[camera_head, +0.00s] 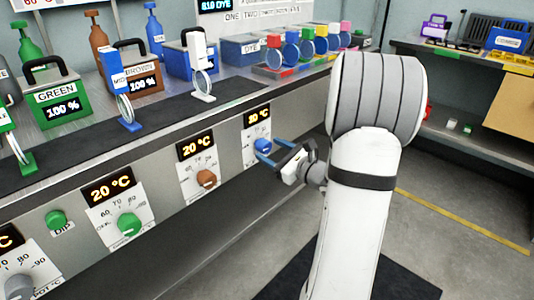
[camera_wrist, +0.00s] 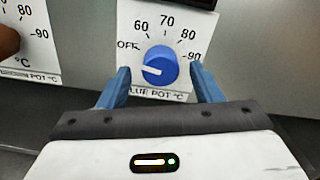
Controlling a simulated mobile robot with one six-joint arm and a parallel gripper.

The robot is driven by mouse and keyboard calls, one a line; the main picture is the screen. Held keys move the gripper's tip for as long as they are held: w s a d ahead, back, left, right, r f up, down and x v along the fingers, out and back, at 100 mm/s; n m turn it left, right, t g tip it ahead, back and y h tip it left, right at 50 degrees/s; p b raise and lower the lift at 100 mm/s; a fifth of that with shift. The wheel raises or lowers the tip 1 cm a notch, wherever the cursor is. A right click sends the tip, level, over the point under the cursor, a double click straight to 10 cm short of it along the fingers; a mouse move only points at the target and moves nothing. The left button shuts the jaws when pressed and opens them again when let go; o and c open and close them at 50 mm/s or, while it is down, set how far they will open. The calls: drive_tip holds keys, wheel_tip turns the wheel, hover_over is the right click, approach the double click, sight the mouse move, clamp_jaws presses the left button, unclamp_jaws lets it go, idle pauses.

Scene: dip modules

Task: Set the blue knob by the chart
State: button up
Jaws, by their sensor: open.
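The blue knob (camera_wrist: 160,66) sits on a white dial plate (camera_wrist: 190,22) marked OFF, 60, 70, 80 and 90, labelled as a pot in °C. Its white mark points left, a little below OFF. In the head view the blue knob (camera_head: 263,146) is the far right one on the bench front, under an orange display (camera_head: 258,117). My gripper (camera_wrist: 160,74) is open, with one blue finger on each side of the knob and gaps to it. It also shows in the head view (camera_head: 265,152). A white board (camera_head: 265,14) with small text is cut off at the top.
A brown knob (camera_head: 206,178), a green knob (camera_head: 129,223) and a grey knob (camera_head: 18,287) line the same panel to the left. A green dip button (camera_head: 56,219) sits between. Dye boxes and ring holders stand on the bench above. Floor right of my arm is clear.

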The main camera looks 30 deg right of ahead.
drive_tip(key=shift+x, duration=0.85)
drive_tip(key=shift+c, duration=0.5)
drive_tip(key=c, duration=0.9)
drive_tip(key=shift+a, duration=0.25)
drive_tip(key=shift+d, duration=0.1)
